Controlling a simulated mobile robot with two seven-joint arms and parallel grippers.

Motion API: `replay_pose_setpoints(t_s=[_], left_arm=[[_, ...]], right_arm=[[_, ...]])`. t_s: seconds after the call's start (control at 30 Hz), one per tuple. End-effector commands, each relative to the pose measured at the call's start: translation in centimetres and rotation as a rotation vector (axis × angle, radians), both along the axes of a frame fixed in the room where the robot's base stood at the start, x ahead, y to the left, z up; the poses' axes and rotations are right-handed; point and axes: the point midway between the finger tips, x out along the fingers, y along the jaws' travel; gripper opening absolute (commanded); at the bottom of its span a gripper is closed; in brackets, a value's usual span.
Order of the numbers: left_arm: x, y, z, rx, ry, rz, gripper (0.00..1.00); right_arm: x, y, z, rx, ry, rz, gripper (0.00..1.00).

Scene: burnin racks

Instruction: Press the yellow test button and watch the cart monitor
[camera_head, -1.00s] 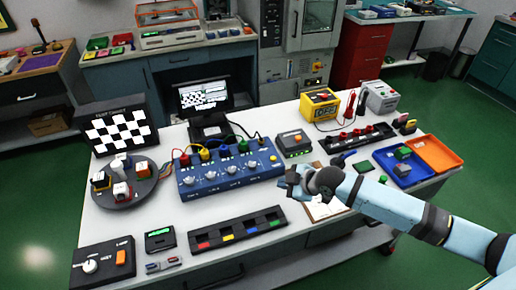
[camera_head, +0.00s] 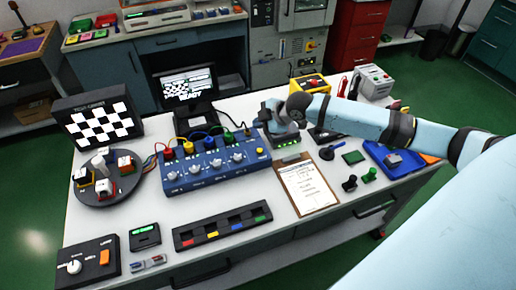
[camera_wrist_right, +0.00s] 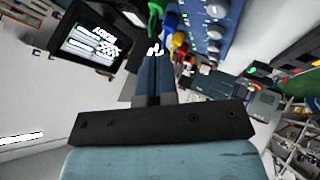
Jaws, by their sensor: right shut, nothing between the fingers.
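The blue panel box (camera_head: 215,165) sits mid-table, with a row of knobs and coloured plugs. A round yellow button (camera_head: 260,151) shows uncovered at its right end. The cart monitor (camera_head: 187,88) stands behind the box with a lit screen that reads READY. It also shows tilted at the upper left of the right wrist view (camera_wrist_right: 90,40). My right gripper (camera_head: 268,108) is shut and empty, above the table behind the panel's right end, apart from the yellow button in the picture. Its narrow fingers also show in the right wrist view (camera_wrist_right: 154,75). My left gripper is out of view.
A small dark device (camera_head: 285,138), partly hidden by my right gripper, stands right of the panel. A clipboard (camera_head: 308,190), a black tray with coloured pieces (camera_head: 222,228), a checkerboard display (camera_head: 98,122) and a round turntable (camera_head: 108,185) crowd the table.

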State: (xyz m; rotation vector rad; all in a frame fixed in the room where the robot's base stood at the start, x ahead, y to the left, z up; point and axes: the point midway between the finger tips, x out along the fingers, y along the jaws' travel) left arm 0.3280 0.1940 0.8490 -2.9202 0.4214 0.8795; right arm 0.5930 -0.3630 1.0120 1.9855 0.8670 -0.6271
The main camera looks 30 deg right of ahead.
Motion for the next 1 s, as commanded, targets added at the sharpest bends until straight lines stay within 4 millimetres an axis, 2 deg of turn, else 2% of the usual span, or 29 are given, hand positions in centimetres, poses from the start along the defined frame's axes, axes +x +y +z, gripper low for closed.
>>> replay_pose_setpoints(t_s=[0.17,0.37,0.77,1.0], left_arm=[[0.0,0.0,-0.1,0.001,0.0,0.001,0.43],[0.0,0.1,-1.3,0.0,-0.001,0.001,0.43],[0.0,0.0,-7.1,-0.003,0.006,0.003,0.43],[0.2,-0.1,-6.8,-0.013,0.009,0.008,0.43]], right_arm=[[0.0,0.0,-0.1,0.0,0.0,0.0,0.0],[0.0,0.0,-1.3,0.001,0.0,0.0,0.0],[-0.1,0.1,-6.8,0.001,0.0,0.0,0.0],[0.0,0.1,-8.6,0.001,0.0,0.0,0.0]])
